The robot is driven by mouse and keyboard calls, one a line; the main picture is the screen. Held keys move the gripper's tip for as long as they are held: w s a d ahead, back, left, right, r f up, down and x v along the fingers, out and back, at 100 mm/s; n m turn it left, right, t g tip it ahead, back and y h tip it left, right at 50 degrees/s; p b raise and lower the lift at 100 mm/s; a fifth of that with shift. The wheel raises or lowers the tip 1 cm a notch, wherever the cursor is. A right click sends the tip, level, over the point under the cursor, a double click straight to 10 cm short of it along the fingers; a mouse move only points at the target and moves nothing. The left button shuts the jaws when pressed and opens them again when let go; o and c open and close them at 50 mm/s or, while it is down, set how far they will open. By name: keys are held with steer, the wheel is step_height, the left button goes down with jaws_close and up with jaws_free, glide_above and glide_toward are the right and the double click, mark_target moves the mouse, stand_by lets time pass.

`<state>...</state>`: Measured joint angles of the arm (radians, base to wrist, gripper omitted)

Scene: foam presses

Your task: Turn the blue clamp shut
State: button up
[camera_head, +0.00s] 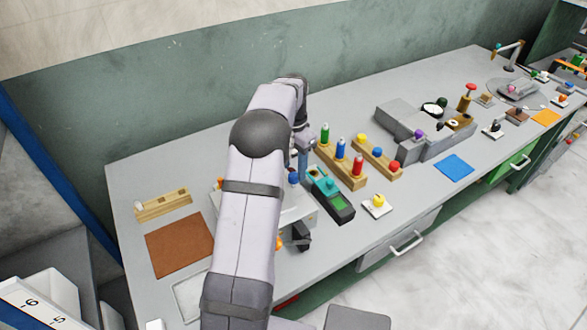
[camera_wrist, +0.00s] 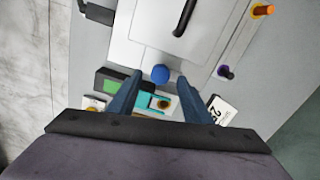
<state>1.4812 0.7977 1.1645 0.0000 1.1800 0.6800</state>
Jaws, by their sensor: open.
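The blue clamp shows as a round blue knob (camera_wrist: 160,74) at the edge of a white press (camera_wrist: 150,22) in the wrist view. In the head view the blue knob (camera_head: 293,178) shows just right of my arm, which hides most of the press. My gripper (camera_wrist: 160,81) is open, with one blue-grey finger to each side of the knob in the picture. Nothing is held between the fingers. I cannot tell how far above the knob the fingertips are. In the head view my gripper (camera_head: 304,164) points down close beside the knob.
A teal device (camera_head: 331,194) lies right of the press. Wooden racks hold bottles (camera_head: 342,158) and coloured knobs (camera_head: 377,154) beyond it. A yellow knob (camera_head: 378,200) sits on a white plate. The press has a black handle (camera_wrist: 185,17).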

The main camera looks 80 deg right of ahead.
mark_target(291, 177)
steer(key=shift+f+p, duration=0.3)
steer(key=shift+f, duration=0.9)
steer(key=shift+c, duration=0.4)
steer(key=c, duration=1)
